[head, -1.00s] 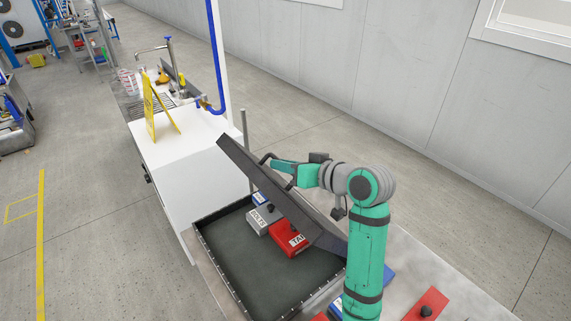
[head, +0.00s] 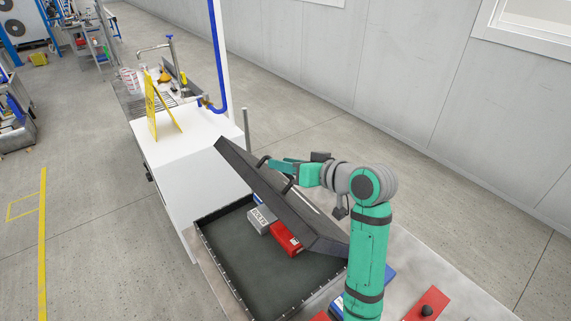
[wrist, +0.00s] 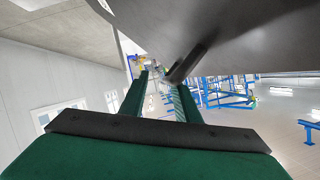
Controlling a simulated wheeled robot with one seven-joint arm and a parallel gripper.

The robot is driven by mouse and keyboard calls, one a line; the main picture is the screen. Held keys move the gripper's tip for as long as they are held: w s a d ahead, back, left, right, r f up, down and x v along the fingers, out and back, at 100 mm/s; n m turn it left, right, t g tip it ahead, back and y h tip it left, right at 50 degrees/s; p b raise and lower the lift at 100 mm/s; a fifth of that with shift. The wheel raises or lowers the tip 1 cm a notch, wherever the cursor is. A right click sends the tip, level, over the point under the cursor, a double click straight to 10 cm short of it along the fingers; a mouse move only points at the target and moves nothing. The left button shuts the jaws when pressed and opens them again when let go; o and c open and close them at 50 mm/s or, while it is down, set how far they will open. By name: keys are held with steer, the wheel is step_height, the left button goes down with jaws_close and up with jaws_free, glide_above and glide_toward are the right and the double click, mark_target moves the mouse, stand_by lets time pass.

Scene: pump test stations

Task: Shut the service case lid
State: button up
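The service case (head: 215,262) is a dark open box on the bench, with its dark grey lid (head: 262,190) partly lowered and tilted over it. A dark handle (head: 290,183) stands on the lid's outer side; it also shows in the wrist view (wrist: 192,62). My green gripper (head: 272,164) is at the lid's outer side, by the handle. In the wrist view its two fingers (wrist: 160,80) are apart with nothing between them, and the lid (wrist: 235,35) fills the top right. I cannot tell whether a finger touches the lid or handle.
Inside the case are a grey box (head: 262,220), a red box (head: 286,239) and a partly hidden blue item (head: 258,199). A white cabinet (head: 190,165) with a yellow sign (head: 160,108) stands behind. A red plate (head: 427,306) lies at the lower right.

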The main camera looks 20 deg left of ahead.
steer(key=v, duration=1)
steer(key=shift+s+d, duration=0.2)
steer(key=shift+d, duration=0.1)
steer(key=shift+r, duration=0.15)
